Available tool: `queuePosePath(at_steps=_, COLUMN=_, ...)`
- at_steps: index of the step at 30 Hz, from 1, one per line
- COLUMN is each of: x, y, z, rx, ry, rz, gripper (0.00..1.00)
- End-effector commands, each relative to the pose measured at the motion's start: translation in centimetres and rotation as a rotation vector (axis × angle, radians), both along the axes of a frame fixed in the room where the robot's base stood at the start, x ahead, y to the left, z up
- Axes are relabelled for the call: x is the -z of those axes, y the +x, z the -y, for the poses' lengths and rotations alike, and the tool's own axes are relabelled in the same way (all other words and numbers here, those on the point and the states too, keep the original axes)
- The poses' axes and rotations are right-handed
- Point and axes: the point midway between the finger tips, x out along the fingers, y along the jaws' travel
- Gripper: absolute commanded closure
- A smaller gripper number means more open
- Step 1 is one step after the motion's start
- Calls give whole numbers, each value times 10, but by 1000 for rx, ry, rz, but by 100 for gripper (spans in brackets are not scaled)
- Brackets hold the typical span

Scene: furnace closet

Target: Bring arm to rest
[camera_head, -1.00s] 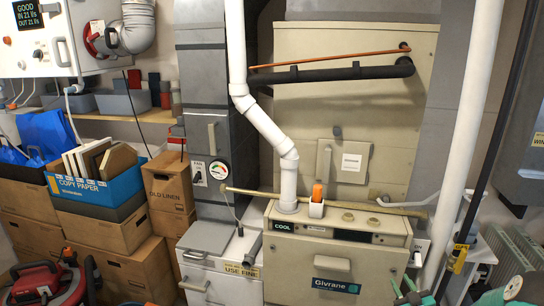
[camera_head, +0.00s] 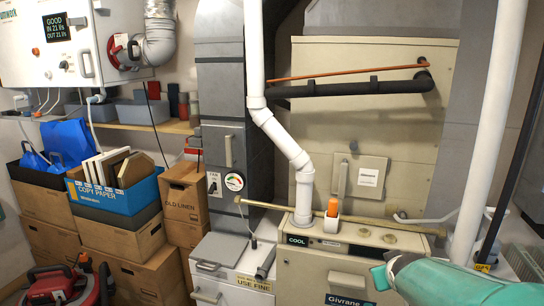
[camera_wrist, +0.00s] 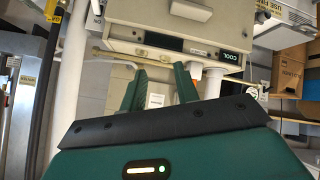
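My gripper (camera_wrist: 160,80) shows in the wrist view, where the scene appears upside down. Its two dark green fingers stand apart, with nothing visible between them. The cream furnace (camera_wrist: 175,32) with its COOL display is beyond the fingers. In the head view, a teal part of my arm (camera_head: 452,282) covers the lower right corner, in front of the furnace's lower right front (camera_head: 318,277). My fingertips cannot be made out in the head view.
An orange-handled item stands in a white cup (camera_head: 332,222) on the furnace top. A white pipe (camera_head: 488,130) rises at the right. Boxes (camera_head: 128,235) and a red machine (camera_head: 62,284) fill the left floor. A white cabinet (camera_head: 215,290) stands beside the furnace.

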Motion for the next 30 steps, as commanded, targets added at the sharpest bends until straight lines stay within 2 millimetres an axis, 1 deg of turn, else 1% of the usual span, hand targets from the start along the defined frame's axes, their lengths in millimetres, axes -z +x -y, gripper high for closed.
queuePosePath(at_steps=1, x=-11, y=-16, z=-13, rx=9, ry=16, rz=-14, gripper=69)
queuePosePath(at_steps=5, x=-26, y=-61, z=-42, rx=46, ry=80, rz=-80, gripper=69)
queuePosePath(at_steps=6, x=-29, y=-76, z=-51, rx=53, ry=102, rz=-100, gripper=69)
queuePosePath(at_steps=8, x=-33, y=-98, z=-65, rx=62, ry=138, rz=-132, gripper=69)
queuePosePath(at_steps=9, x=-35, y=-114, z=-73, rx=67, ry=163, rz=-154, gripper=69)
queuePosePath(at_steps=11, x=-37, y=-138, z=-86, rx=70, ry=201, rz=-188, gripper=69)
queuePosePath(at_steps=12, x=-38, y=-153, z=-95, rx=70, ry=225, rz=-211, gripper=69)
queuePosePath(at_steps=15, x=-37, y=-186, z=-111, rx=65, ry=279, rz=-265, gripper=69)
queuePosePath(at_steps=16, x=-37, y=-194, z=-115, rx=63, ry=292, rz=-279, gripper=69)
queuePosePath(at_steps=18, x=-36, y=-207, z=-122, rx=58, ry=315, rz=-303, gripper=69)
queuePosePath(at_steps=21, x=-35, y=-217, z=-126, rx=57, ry=330, rz=-323, gripper=69)
queuePosePath(at_steps=30, x=-35, y=-218, z=-126, rx=57, ry=331, rz=-326, gripper=69)
